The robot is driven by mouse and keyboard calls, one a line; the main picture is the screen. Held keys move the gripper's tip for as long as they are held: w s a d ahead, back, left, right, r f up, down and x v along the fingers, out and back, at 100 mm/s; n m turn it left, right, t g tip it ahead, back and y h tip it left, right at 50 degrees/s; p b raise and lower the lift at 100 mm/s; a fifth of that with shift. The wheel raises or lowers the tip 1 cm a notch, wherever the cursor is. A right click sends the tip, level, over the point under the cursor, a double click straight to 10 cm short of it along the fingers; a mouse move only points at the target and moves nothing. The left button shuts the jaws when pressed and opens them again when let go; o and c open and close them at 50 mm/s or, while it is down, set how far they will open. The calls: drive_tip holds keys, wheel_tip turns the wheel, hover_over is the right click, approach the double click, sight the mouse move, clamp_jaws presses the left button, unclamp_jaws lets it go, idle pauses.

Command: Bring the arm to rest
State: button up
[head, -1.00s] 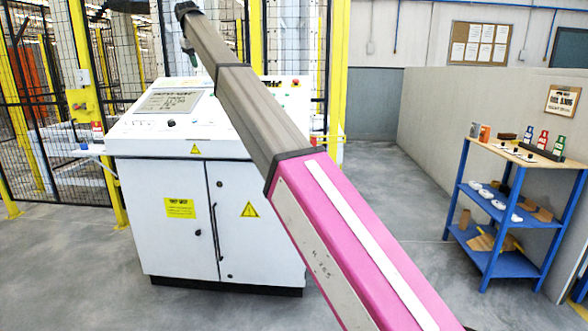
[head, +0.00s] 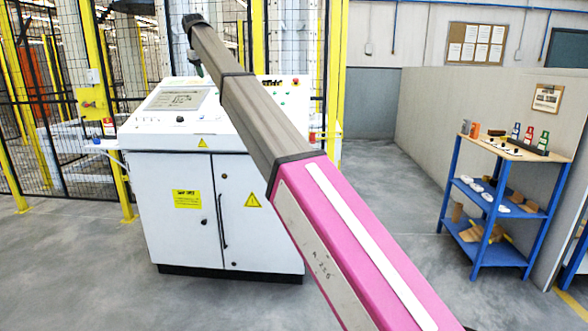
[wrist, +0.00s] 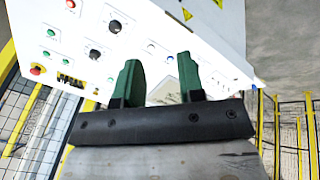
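My arm (head: 265,120) reaches up and across the head view from the lower right, with a pink link near me and grey links beyond. My gripper (wrist: 160,85) shows in the wrist view as two green fingers standing apart with nothing between them. In the head view its green tip (head: 195,62) is small, above the far side of the console. The white control console (head: 190,205) stands in front of me, with a sloped panel of buttons and a screen. In the wrist view the console panel (wrist: 95,40) lies beyond the fingers.
A blue shelf cart (head: 480,255) with bottles and small parts stands at the right, by a grey partition (head: 430,120). Yellow-framed mesh fencing (head: 70,60) is behind and left of the console. The grey floor (head: 370,180) between console and cart is clear.

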drive_tip(key=s+d+f+m+g, duration=0.1)
drive_tip(key=s+d+f, duration=0.1)
drive_tip(key=d+f, duration=1.05)
drive_tip(key=s+d+f+m, duration=0.15)
drive_tip(key=d+f, duration=0.55)
drive_tip(key=f, duration=1)
drive_tip(key=s+d+f+m+g, duration=0.1)
drive_tip(key=s+d+f, duration=0.2)
drive_tip(key=d+f, duration=0.85)
drive_tip(key=s+d+f+m+g, duration=0.1)
drive_tip(key=s+d+f, duration=0.5)
drive_tip(key=f, duration=0.4)
drive_tip(key=s+d+f+m, duration=0.1)
drive_tip(key=s+d+f, duration=0.5)
drive_tip(key=f, duration=0.3)
drive_tip(key=s+d+f, duration=0.3)
drive_tip(key=s+f, duration=0.1)
drive_tip(key=s, duration=0.2)
drive_tip(key=s+d+f+m+g, duration=0.1)
drive_tip(key=s+d+f, duration=0.2)
drive_tip(key=s, duration=0.4)
drive_tip(key=s+d+f+m, duration=0.1)
drive_tip(key=s+d+f, duration=0.3)
drive_tip(key=s, duration=0.2)
drive_tip(key=shift+s+d+f+y, duration=0.3)
drive_tip(key=shift+m, duration=0.25)
